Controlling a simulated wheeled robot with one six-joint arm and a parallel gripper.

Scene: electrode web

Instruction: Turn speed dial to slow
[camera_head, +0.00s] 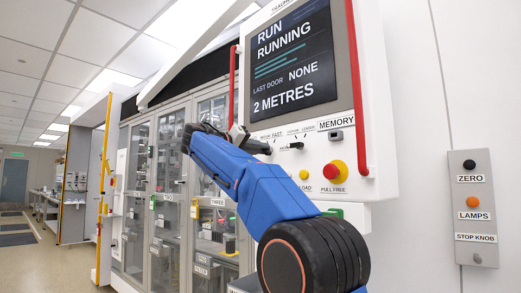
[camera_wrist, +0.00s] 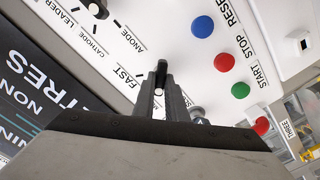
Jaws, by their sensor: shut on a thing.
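In the wrist view the speed dial (camera_wrist: 161,67) is a small dark knob on the white panel. Its FAST label (camera_wrist: 129,78) shows to the left, and another label beside the fingers is partly hidden. My gripper (camera_wrist: 160,78) is shut on the knob, with its fingers covering most of it. The pointer's setting cannot be read clearly. In the head view my gripper (camera_head: 240,135) is up against the control panel below the screen, and the dial is largely hidden there.
Beside it are an electrode selector knob (camera_wrist: 97,8) and blue (camera_wrist: 202,27), red (camera_wrist: 222,62) and green (camera_wrist: 240,90) buttons. A red mushroom stop button (camera_head: 335,172), red handrails (camera_head: 357,90) and a screen reading RUN RUNNING (camera_head: 290,60) are close by. Glass-doored cabinets (camera_head: 170,190) stand behind.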

